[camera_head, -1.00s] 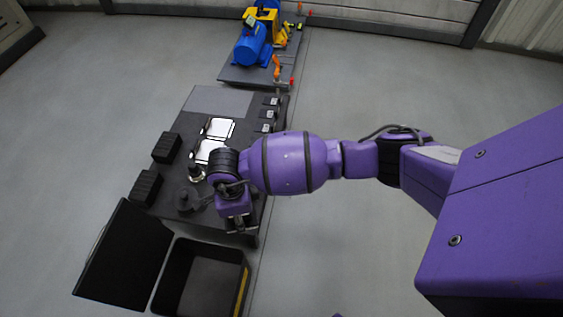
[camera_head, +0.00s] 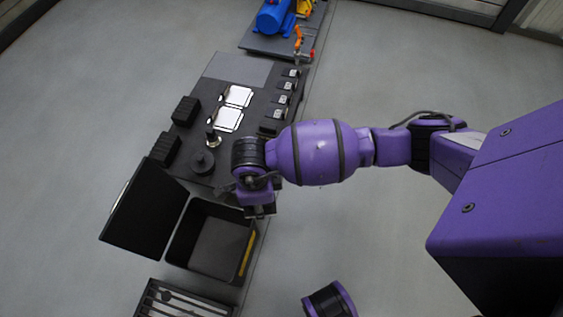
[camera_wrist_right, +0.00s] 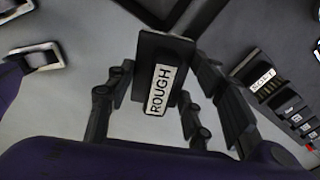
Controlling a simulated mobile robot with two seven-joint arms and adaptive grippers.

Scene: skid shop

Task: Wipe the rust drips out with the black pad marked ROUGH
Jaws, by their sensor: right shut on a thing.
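My right gripper (camera_head: 262,211) is shut on a black pad with a white label reading ROUGH (camera_wrist_right: 160,88). The wrist view shows the pad between its fingers, over pale grey floor. In the head view the gripper is by the bench's near end, at the upper right corner of an open black bin (camera_head: 212,247); the pad is not clear there. I cannot make out any rust drips. My left gripper is not in view.
The dark bench (camera_head: 262,106) carries two bright white panels (camera_head: 228,119), black blocks (camera_head: 186,111) and a row of small labelled items (camera_head: 282,99). A black lid (camera_head: 148,208) stands left of the bin. A slotted grate (camera_head: 180,303) lies below.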

